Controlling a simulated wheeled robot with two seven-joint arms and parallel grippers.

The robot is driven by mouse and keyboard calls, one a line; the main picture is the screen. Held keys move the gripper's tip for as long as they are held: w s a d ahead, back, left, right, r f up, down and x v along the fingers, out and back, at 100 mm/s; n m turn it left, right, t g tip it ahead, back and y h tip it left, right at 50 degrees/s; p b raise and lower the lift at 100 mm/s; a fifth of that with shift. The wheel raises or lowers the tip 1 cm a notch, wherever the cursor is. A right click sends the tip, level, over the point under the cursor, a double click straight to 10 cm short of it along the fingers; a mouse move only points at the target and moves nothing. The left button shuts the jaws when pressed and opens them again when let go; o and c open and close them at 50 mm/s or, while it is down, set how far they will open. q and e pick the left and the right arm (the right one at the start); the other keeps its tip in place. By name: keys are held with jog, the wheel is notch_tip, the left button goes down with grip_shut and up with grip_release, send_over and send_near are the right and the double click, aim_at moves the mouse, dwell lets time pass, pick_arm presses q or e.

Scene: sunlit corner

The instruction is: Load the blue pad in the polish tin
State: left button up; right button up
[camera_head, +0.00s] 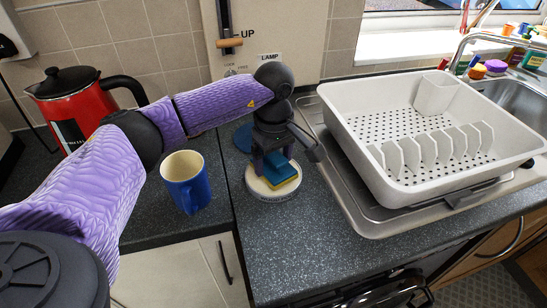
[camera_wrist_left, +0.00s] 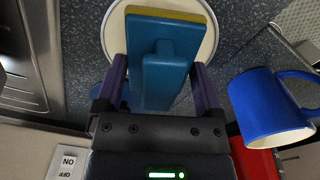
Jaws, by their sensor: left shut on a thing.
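The blue pad (camera_head: 279,167) has a blue handle block and a thin yellow layer underneath. My left gripper (camera_head: 274,160) points down and is shut on the pad's handle. The polish tin (camera_head: 272,197) is a low, round, cream tin with lettering on its front, standing on the dark worktop. The pad is right over the tin's open top; I cannot tell whether its yellow face touches the inside. In the left wrist view, the pad (camera_wrist_left: 172,42) sits between the fingers, within the outline of the tin (camera_wrist_left: 113,36). My right gripper is not in view.
A blue mug (camera_head: 187,185) stands left of the tin, and a red kettle (camera_head: 75,105) is behind it. A blue disc (camera_head: 243,138) lies behind the tin. A white dish rack (camera_head: 370,190) fills the right. The worktop in front of the tin is clear.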

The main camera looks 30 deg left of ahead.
aim_at(274, 154)
pick_arm(q)
notch_tip(274, 154, up, 6)
jog(key=p, duration=0.4)
jog(key=shift+r, duration=0.25)
jog(key=shift+f, duration=0.1)
jog(key=s+d+r+m, duration=0.2)
jog(key=s+d+m, duration=0.6)
jog(key=m, duration=0.6)
jog(key=d, duration=0.2)
jog(key=shift+d+r, duration=0.2)
jog(key=shift+d, duration=0.2)
